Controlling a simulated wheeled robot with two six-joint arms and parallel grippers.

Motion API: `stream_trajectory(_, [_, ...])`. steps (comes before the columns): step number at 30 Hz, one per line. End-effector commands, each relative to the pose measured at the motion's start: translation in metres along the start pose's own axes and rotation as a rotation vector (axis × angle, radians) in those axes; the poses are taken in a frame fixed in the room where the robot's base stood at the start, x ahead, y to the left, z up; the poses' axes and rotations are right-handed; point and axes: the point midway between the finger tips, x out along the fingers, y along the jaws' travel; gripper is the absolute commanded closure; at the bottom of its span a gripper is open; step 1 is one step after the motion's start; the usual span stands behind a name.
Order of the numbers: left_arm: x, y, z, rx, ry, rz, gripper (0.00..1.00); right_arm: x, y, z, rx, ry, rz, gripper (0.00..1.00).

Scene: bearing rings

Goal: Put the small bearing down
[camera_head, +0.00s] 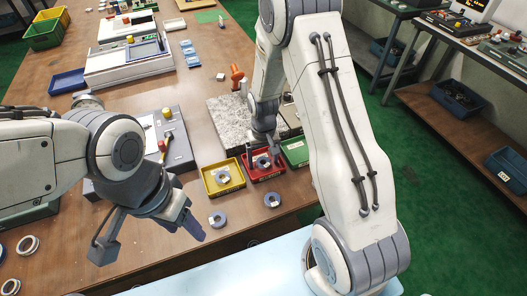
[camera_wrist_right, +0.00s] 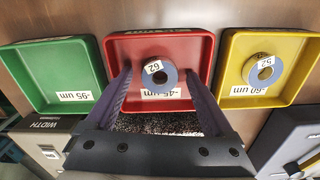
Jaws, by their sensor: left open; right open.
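A blue-grey bearing ring with a white label (camera_wrist_right: 158,75) lies in the red tray (camera_wrist_right: 203,60), in front of my right gripper (camera_wrist_right: 159,80). The right gripper is open, with one finger on each side of that ring and gaps visible. In the head view, the right gripper (camera_head: 266,146) is low over the red tray (camera_head: 280,172) and partly hides the ring. Another ring (camera_wrist_right: 263,70) lies in the yellow tray (camera_wrist_right: 300,42). My left gripper (camera_head: 188,224) is open and empty over the front table edge. I cannot tell by size which ring is the small bearing.
A green tray (camera_head: 297,151) stands right of the red one. Two loose rings, one (camera_head: 217,219) and another (camera_head: 272,200), lie in front of the trays. A granite block (camera_head: 228,120) and a grey device (camera_head: 180,150) stand behind and left.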

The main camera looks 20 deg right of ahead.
Motion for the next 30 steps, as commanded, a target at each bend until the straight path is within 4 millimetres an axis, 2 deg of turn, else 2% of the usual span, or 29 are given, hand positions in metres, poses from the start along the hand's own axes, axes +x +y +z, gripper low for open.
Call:
stream_trajectory(5, [0.002,0.0,0.0,0.0,0.0,0.0,0.44,-0.027,0.0,-0.002,0.0,0.007,-0.001,0.13])
stream_trajectory(15, [0.006,-0.001,0.0,0.0,0.0,0.0,0.44,-0.097,0.0,-0.001,0.0,0.004,0.0,0.13])
stream_trajectory(20, [0.007,-0.001,0.0,0.0,0.0,0.0,0.44,-0.115,0.0,-0.001,0.0,0.003,0.0,0.13])
stream_trajectory(23, [0.007,-0.001,0.0,0.0,0.0,0.0,0.44,-0.125,-0.008,0.005,-0.022,0.005,-0.002,0.13])
stream_trajectory(26, [0.006,-0.001,0.0,0.0,0.0,0.0,0.44,-0.144,-0.037,0.028,-0.107,0.012,-0.011,0.13])
stream_trajectory(29, [0.006,-0.001,0.0,0.0,0.0,0.0,0.44,-0.168,-0.076,0.073,-0.25,0.022,-0.026,0.13])
stream_trajectory(30, [0.007,-0.001,0.0,0.0,0.0,0.0,0.44,-0.177,-0.09,0.096,-0.316,0.026,-0.033,0.13])
